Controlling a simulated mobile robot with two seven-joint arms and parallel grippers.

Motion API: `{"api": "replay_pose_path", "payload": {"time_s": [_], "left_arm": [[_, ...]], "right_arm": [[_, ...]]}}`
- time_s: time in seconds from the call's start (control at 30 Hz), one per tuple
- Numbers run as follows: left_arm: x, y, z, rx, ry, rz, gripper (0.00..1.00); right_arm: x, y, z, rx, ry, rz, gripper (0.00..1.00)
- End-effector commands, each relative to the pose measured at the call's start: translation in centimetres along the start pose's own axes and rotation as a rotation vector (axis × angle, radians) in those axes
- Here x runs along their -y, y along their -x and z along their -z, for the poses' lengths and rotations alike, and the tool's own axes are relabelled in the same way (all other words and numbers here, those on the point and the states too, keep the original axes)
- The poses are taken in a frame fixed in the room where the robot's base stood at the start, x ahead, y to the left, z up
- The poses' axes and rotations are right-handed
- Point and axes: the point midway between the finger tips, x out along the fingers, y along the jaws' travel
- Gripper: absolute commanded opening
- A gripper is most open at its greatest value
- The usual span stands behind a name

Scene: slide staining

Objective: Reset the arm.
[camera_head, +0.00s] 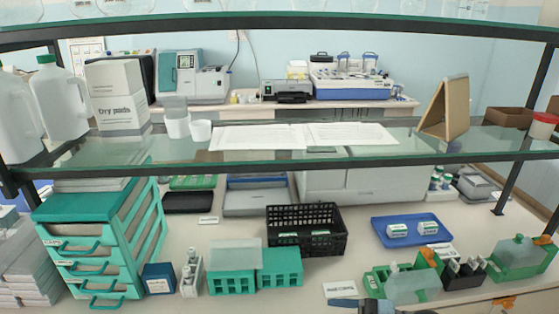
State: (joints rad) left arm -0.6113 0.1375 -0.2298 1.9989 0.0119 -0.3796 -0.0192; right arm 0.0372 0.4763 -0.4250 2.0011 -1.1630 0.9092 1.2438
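Neither of my grippers can be made out in the head view. A blue-grey and black shape (347,303) is cut off by the bottom edge, and I cannot tell what it is. Green slide racks (232,284) stand at the front middle, with a translucent sheet-like piece on the left one. Another green holder (376,285) with orange and clear parts stands at the front right. A blue tray (408,241) holds small white labelled boxes. A black basket (333,246) with small labelled items inside stands behind the racks.
A glass shelf with a dark front rail (290,165) crosses above the bench, carrying jugs, a dry pads box (117,111), papers and a wooden stand (447,106). A teal drawer unit (140,235) stands at left. Bench between basket and blue tray is clear.

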Motion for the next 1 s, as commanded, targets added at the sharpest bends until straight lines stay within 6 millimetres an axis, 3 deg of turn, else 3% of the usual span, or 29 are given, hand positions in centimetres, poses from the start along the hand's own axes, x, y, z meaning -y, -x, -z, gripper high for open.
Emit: {"api": "replay_pose_path", "payload": {"time_s": [0.07, 0.17, 0.27, 0.33, 0.5, 0.6, 0.73, 1.0], "left_arm": [[-0.1, 0.9, 0.9, 0.005, 0.000, 0.000, 0.43], [-0.1, 1.4, 1.5, 0.008, 0.000, 0.001, 0.43], [-0.1, 1.9, 2.2, 0.009, -0.001, 0.002, 0.43], [0.0, 2.2, 2.7, 0.009, -0.001, 0.003, 0.43], [0.0, 2.7, 3.5, 0.006, -0.001, 0.004, 0.43], [0.0, 2.9, 3.6, 0.006, -0.002, 0.004, 0.43], [0.0, 2.9, 3.7, 0.006, -0.002, 0.005, 0.43], [0.0, 2.9, 3.7, 0.006, -0.001, 0.004, 0.43]], "right_arm": [[-0.9, 0.4, 0.5, -0.045, -0.040, -0.288, 0.63], [-1.2, 2.8, -1.4, 0.032, -0.116, -0.639, 0.63], [1.1, 6.2, -4.8, 0.237, -0.249, -0.914, 0.63], [4.5, 8.5, -7.4, 0.422, -0.372, -1.030, 0.63], [13.2, 11.4, -10.8, 0.759, -0.628, -1.072, 0.63], [16.5, 11.9, -11.4, 0.856, -0.716, -1.044, 0.63], [18.3, 12.1, -11.6, 0.906, -0.763, -1.020, 0.63], [18.4, 12.1, -11.7, 0.909, -0.766, -1.017, 0.63]]}}
